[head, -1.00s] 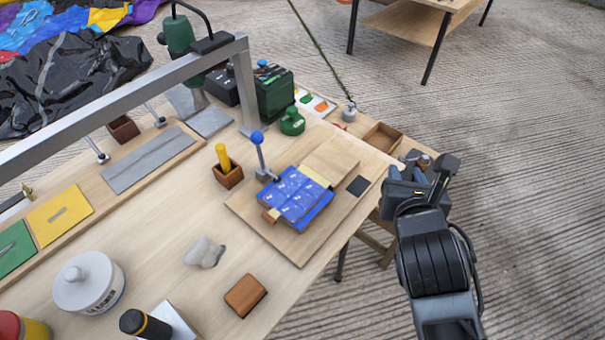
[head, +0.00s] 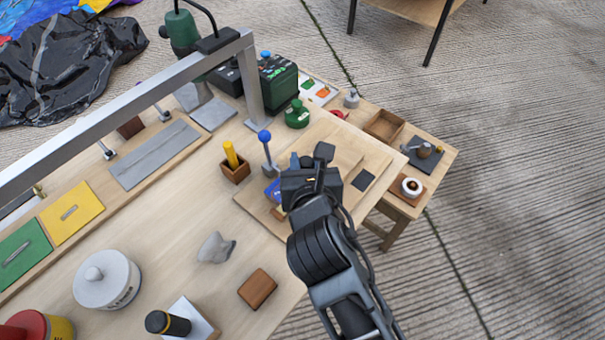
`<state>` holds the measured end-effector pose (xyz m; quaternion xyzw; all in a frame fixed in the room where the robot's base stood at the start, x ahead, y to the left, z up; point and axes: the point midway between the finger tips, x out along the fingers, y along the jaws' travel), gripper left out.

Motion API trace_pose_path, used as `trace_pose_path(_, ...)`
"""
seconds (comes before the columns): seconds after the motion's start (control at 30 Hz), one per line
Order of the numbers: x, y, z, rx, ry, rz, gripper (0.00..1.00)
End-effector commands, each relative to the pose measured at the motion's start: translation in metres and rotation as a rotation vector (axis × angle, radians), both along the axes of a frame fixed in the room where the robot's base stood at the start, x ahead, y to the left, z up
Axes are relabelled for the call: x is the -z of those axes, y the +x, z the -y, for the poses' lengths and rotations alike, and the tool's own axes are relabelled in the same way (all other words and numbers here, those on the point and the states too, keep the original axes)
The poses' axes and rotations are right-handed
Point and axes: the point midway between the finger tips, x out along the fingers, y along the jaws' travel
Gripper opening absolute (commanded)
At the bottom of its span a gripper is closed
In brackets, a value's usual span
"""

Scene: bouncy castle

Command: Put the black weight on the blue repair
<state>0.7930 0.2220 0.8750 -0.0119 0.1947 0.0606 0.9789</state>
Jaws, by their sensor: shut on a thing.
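The blue repair (head: 271,188) lies on a wooden board (head: 250,208) near the table's right edge. Only a strip of its blue shows, left of my gripper; my gripper and arm cover the rest. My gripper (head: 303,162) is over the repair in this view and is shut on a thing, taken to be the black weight. That thing is hidden behind the gripper's dark body, so its shape and its height above the repair cannot be told.
A blue-knobbed lever (head: 265,140) stands upright close left of my gripper. A wooden cup with a yellow tool (head: 235,165) is further left. A grey metal frame (head: 120,95) spans the table's back. A brown block (head: 257,289) lies in front. A side table (head: 440,170) stands right.

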Motion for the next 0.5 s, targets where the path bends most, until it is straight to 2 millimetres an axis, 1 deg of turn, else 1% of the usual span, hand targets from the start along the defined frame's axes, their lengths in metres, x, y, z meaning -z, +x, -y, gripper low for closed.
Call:
trace_pose_path(0.1,0.003,0.003,-0.007,0.0,0.0,0.002,0.0)
trace_pose_path(0.2,0.008,0.003,-0.007,0.001,0.0,0.002,0.0)
trace_pose_path(0.27,0.015,0.003,-0.007,0.001,-0.001,0.001,0.0)
trace_pose_path(0.4,0.035,0.003,-0.007,0.0,-0.002,0.0,0.0)
trace_pose_path(0.5,0.044,0.003,-0.007,-0.001,0.001,0.001,0.0)
